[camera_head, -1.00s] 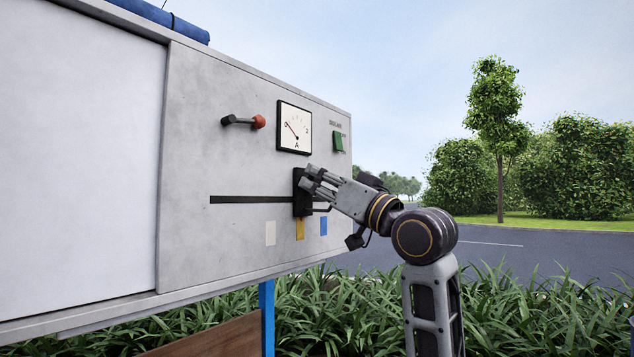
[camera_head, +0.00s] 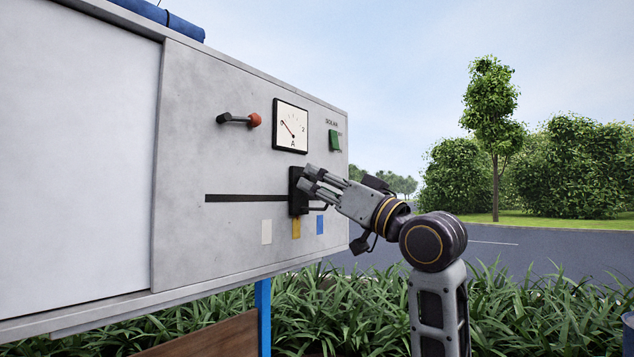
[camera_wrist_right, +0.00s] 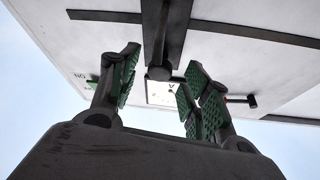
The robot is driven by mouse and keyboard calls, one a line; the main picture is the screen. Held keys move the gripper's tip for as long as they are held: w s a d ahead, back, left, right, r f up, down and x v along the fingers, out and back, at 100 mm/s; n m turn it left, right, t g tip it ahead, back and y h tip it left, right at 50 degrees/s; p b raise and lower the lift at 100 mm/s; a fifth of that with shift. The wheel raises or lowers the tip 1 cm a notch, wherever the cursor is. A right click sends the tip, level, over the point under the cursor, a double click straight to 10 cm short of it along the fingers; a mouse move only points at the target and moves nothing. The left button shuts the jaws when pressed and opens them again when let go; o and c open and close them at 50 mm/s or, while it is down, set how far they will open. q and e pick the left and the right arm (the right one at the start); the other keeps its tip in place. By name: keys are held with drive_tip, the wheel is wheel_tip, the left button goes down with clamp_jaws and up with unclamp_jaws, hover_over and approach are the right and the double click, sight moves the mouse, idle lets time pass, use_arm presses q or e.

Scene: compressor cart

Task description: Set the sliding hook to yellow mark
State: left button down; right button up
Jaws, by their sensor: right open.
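The sliding hook is a black block (camera_head: 297,188) on a dark horizontal slot (camera_head: 245,198) in the grey panel. It sits at the slot's right part, directly above the yellow mark (camera_head: 296,228). A white mark (camera_head: 266,232) is to its left and a blue mark (camera_head: 320,224) to its right. My right gripper (camera_head: 308,178) is in front of the block, its fingers apart. In the right wrist view, the dark hook (camera_wrist_right: 160,70) protrudes between the open green-padded fingers (camera_wrist_right: 163,90), with gaps on both sides. My left gripper is out of view.
Above the slot are a red-tipped lever (camera_head: 240,120), a dial gauge (camera_head: 290,125) and a green switch (camera_head: 335,140). A blue post (camera_head: 263,315) stands below the panel. Green plants (camera_head: 370,300) are underneath; open air lies to the panel's right.

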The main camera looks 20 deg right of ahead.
drive_tip(key=v, duration=1)
idle(0.5)
